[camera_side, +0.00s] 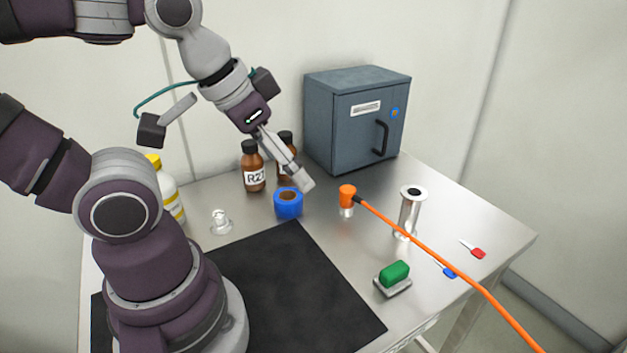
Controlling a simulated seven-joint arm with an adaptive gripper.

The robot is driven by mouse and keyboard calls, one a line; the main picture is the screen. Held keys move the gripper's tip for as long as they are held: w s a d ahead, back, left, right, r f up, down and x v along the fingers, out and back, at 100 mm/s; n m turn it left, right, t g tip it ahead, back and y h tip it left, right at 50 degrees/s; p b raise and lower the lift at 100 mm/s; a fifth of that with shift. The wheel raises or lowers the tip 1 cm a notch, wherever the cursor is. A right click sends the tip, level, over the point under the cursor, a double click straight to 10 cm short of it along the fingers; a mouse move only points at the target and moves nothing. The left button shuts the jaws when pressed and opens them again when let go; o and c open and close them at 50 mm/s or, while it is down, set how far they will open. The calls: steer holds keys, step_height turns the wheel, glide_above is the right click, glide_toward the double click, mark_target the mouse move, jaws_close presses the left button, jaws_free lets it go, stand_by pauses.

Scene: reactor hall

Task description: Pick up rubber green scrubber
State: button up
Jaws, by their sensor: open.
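The green scrubber (394,272) is a small rounded green block near the front right of the metal table. It rests on a small grey holder (393,287). My gripper (302,183) is open and empty, pointing down and to the right above the table. It is up and left of the scrubber in the picture, well apart from it. Its fingers overlap in this view, so the gap between them is hard to see. Nothing covers the scrubber.
A blue tape roll (288,204) and brown bottles (253,168) stand near my gripper. An orange-headed connector (347,194) trails an orange cable (452,268) past the scrubber's right side. A metal cylinder (409,212) stands behind the scrubber. A black mat (290,290) lies left; a grey cabinet (340,120) stands behind.

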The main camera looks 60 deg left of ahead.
steer(key=n+g+h, duration=0.1)
steer(key=n+g, duration=0.5)
steer(key=n, duration=1.2)
glide_above(395, 268)
steer(key=a, duration=0.1)
step_height(395, 268, down, 11)
steer(key=f, duration=0.6)
steer(key=d+f, duration=0.1)
steer(key=f, duration=0.2)
steer(key=shift+f, duration=0.25)
steer(key=shift+c, duration=0.2)
steer(key=c, duration=1)
steer(key=shift+r, duration=0.15)
